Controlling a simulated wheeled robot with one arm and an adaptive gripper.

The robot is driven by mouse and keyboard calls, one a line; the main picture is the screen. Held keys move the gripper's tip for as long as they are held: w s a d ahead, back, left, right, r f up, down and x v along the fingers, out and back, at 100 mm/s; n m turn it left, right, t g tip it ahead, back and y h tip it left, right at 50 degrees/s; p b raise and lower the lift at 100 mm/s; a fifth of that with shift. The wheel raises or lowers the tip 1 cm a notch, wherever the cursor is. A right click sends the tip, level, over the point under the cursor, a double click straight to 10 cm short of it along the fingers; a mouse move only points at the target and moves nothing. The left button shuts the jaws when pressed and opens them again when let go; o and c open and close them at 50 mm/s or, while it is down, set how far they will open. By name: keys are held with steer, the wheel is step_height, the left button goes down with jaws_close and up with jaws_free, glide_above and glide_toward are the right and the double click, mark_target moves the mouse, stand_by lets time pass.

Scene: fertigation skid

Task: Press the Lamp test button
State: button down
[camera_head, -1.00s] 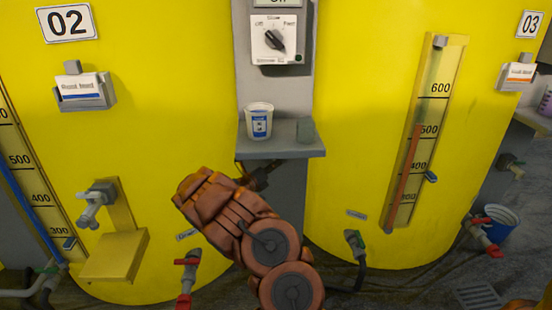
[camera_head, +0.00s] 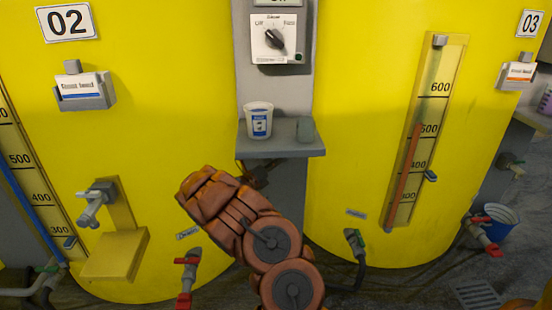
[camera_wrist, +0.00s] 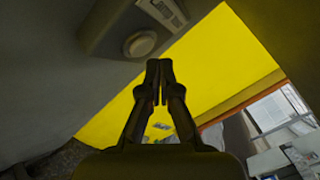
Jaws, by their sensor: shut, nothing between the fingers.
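In the wrist view, a round pale button (camera_wrist: 140,44) sits on a grey box at the upper left, with a small label plate (camera_wrist: 163,12) beside it. The label's words are too small and tilted to read, so I cannot confirm it says Lamp test. My gripper (camera_wrist: 159,66) is shut and empty. Its fingertips appear just below and right of the button in the picture; I see no contact. In the head view, my arm hides most of the gripper, below the grey shelf (camera_head: 280,150). I cannot make out the button there.
A rotary selector (camera_head: 275,38) is on the grey column above the shelf. Yellow tanks flank the column. A red-handled valve (camera_head: 187,262) is left of my arm.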

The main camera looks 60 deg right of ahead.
steer(key=shift+w+d, duration=0.1)
stand_by(0.6)
steer(key=shift+w+d, duration=0.15)
steer(key=shift+d, duration=0.1)
steer(key=shift+w+d, duration=0.25)
steer(key=shift+d, duration=0.05)
stand_by(0.8)
steer(key=shift+a, duration=0.1)
steer(key=shift+s+a+p, duration=0.3)
steer(key=shift+s+a, duration=0.2)
steer(key=shift+a, duration=0.05)
stand_by(0.4)
steer(key=shift+s+a+p, duration=0.2)
steer(key=shift+s+a, duration=0.6)
steer(key=shift+a, duration=0.2)
steer(key=shift+s+a+p, duration=0.2)
steer(key=shift+s+a, duration=0.55)
steer(key=shift+a, duration=0.2)
